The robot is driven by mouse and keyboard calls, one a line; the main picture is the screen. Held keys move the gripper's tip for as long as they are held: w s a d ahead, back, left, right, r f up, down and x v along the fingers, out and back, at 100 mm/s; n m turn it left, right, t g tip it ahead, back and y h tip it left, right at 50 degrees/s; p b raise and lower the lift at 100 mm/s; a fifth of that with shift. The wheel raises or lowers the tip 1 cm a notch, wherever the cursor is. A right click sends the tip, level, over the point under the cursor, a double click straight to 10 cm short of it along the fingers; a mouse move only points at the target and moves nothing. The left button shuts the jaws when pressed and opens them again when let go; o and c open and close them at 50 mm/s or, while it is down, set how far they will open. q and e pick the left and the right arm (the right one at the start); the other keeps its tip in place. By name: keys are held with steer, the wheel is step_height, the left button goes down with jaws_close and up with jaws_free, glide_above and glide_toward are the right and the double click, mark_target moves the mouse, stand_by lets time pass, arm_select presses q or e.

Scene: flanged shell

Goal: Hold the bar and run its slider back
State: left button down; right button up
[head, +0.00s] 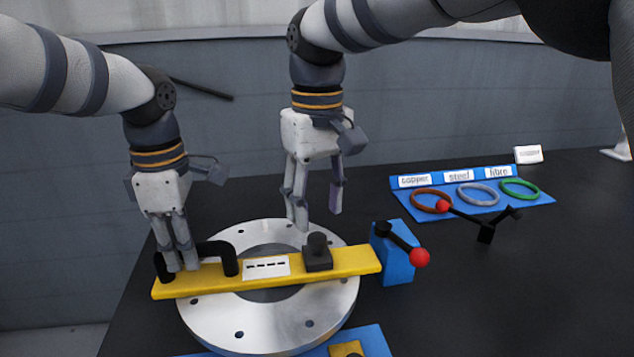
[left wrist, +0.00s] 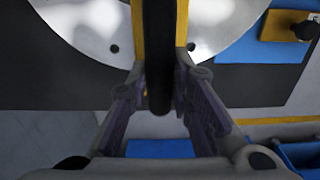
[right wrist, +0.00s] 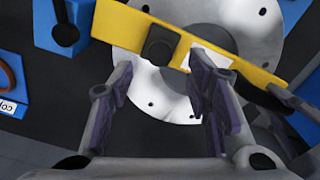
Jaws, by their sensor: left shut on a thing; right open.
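A yellow bar (head: 215,281) lies across a round metal flange (head: 240,331). A black handle (head: 229,257) stands at the bar's left end. My left gripper (head: 180,264) is shut on the handle, which also shows between its fingers in the left wrist view (left wrist: 159,60). A black slider with a round knob (head: 318,254) sits on the bar's right part, right of a white label with dashes (head: 266,267). My right gripper (head: 318,215) is open and empty, above and behind the slider. In the right wrist view the slider (right wrist: 161,45) lies beyond the open fingers (right wrist: 160,85).
A blue block with a red-tipped lever (head: 398,262) stands just right of the bar's end. Behind it, a blue board (head: 540,197) holds copper, steel and fibre rings. The table's right front is clear.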

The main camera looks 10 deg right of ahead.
mark_target(317, 236)
step_height(317, 236, up, 6)
stand_by(0.4)
arm_select(q)
steer(key=c, duration=1.3)
jaws_free()
steer(key=shift+c, duration=0.2)
